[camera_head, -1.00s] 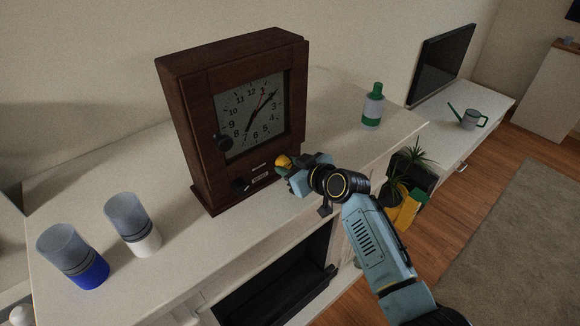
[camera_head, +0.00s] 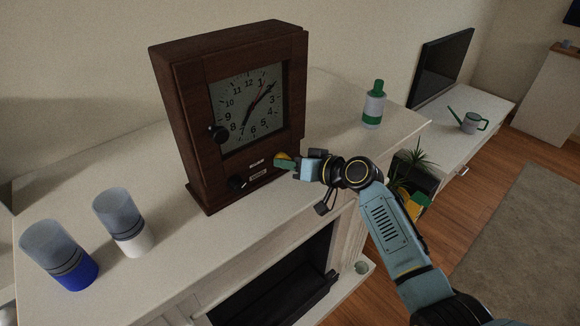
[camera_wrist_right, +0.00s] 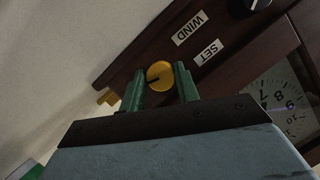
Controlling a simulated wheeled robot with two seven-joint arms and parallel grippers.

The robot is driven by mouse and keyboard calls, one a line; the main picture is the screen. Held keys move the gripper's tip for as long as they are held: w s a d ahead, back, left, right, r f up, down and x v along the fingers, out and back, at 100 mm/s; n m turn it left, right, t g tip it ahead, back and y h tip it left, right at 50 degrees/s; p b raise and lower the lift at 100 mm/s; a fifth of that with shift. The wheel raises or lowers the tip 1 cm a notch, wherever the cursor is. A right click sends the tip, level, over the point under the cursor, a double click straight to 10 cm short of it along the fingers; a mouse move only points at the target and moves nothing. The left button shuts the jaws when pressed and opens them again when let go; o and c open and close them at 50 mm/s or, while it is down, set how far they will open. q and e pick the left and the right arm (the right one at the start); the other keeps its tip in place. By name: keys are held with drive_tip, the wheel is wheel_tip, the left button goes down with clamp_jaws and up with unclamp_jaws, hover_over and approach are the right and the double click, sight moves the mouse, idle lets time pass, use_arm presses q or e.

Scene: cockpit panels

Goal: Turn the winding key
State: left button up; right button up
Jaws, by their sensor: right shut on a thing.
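A dark wooden clock (camera_head: 180,120) stands upright on a white mantel. Its front carries a dial (camera_head: 246,108), a black knob (camera_head: 219,134) and a lower black knob (camera_head: 238,184). The yellow round winding key (camera_wrist_right: 160,75) is on the clock's lower front, beside the WIND and SET labels (camera_wrist_right: 190,28). My right gripper (camera_wrist_right: 166,85) has its green fingers on either side of the key and is shut on it. In the head view the right gripper (camera_head: 284,165) mostly hides the key. My left gripper is not in view.
Two grey-topped jars, one blue (camera_head: 75,272) and one white (camera_head: 133,243), stand left on the mantel (camera_head: 180,270). A green-capped bottle (camera_head: 373,107) stands to the right. A watering can (camera_head: 470,122) and a screen (camera_head: 443,68) are farther right. A yellow piece (camera_wrist_right: 108,97) shows at the clock's edge.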

idle(0.3)
drive_tip(key=o, duration=1)
drive_tip(key=shift+c, duration=0.2)
drive_tip(key=v, duration=1.3)
drive_tip(key=shift+d+b, duration=0.25)
drive_tip(key=shift+b, duration=0.05)
